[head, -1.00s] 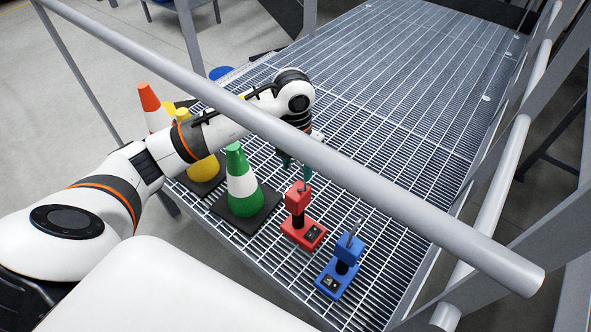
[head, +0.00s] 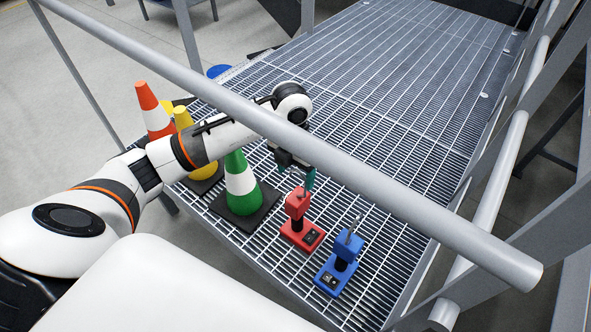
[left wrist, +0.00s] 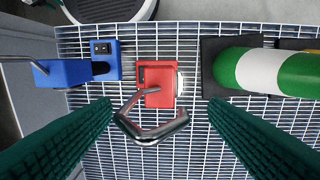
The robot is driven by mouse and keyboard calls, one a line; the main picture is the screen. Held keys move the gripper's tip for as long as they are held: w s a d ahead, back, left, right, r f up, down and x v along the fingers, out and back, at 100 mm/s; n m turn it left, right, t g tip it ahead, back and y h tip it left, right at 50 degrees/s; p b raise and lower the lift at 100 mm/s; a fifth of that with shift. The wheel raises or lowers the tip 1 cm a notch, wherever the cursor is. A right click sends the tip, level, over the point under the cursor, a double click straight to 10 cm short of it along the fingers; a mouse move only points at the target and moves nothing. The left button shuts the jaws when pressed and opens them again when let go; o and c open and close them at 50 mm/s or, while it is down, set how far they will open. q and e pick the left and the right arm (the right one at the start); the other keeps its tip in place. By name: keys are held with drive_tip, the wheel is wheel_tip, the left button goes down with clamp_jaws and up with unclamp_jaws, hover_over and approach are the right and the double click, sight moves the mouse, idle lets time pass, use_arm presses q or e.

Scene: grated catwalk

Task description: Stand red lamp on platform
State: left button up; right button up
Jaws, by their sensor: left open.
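The red lamp (head: 297,204) stands upright on the grated platform (head: 415,70), between the green cone and the blue lamp. It also shows in the left wrist view (left wrist: 158,76), with its metal hook (left wrist: 150,128) pointing toward the camera. My left gripper (head: 295,173) is just behind and above the red lamp, partly hidden by the handrail. In the left wrist view its two green fingers (left wrist: 160,125) are wide apart, one on each side of the hook, with nothing held. My right gripper is out of view.
The blue lamp (head: 341,262) stands close to the right of the red one. A green-and-white cone (head: 241,184) is on the left, with yellow (head: 182,119) and orange (head: 150,106) cones beyond. A grey handrail (head: 400,192) crosses above the platform. The far grating is clear.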

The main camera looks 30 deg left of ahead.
use_arm(q)
wheel_tip(320, 180, up, 12)
drive_tip(key=shift+a, duration=0.35)
idle(0.5)
